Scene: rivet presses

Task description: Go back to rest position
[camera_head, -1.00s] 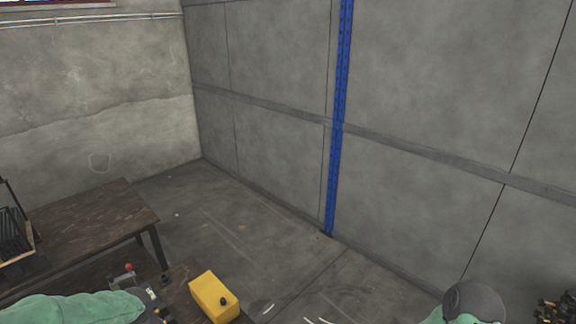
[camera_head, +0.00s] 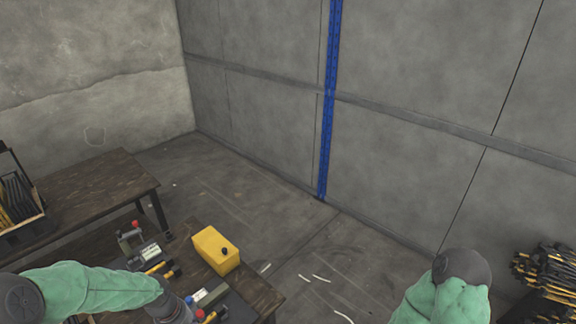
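My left arm, in green covering, comes in from the left edge in the head view. Its dark wrist end reaches the bottom edge over the dark wooden table (camera_head: 262,296), and its fingers are out of the picture. My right arm shows only as a green link with a dark grey joint at the bottom right. My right gripper is out of the picture. I cannot see whether either gripper holds anything.
A red-knobbed device (camera_head: 131,236) and several small tools are near my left arm. A second table (camera_head: 97,190) bears a crate (camera_head: 22,232). Black-and-yellow tools (camera_head: 548,272) are piled right.

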